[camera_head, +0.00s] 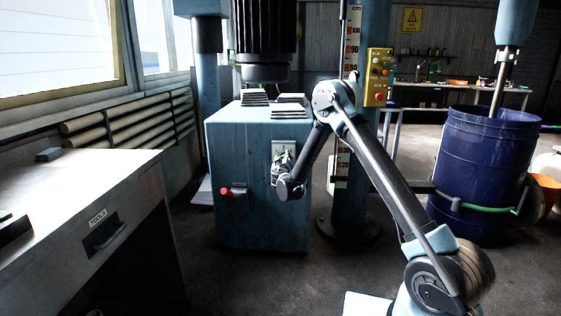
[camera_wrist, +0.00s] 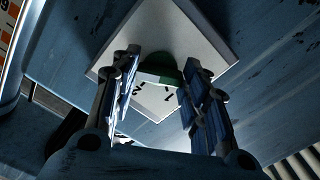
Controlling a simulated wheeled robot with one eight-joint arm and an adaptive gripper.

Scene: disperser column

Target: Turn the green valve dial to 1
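The green valve dial (camera_wrist: 158,66) shows in the wrist view between my fingertips, dark and rounded, partly hidden by the right finger. It sits on a pale square plate (camera_wrist: 162,28), with a white part (camera_wrist: 152,100) below it bearing black marks that look like numerals, one like a 1. My gripper (camera_wrist: 161,64) is open, with one finger on each side of the dial. The right finger overlaps the dial's edge; I cannot tell whether it touches. In the head view my gripper (camera_head: 282,164) is at the plate on the blue cabinet's front, and the dial cannot be made out.
The blue cabinet (camera_head: 235,160) has a red button (camera_head: 226,191) left of my gripper and grey plates on top. A column with a yellow button box (camera_head: 377,77) stands to the right. A blue barrel (camera_head: 480,175) is farther right, and a workbench (camera_head: 75,190) left.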

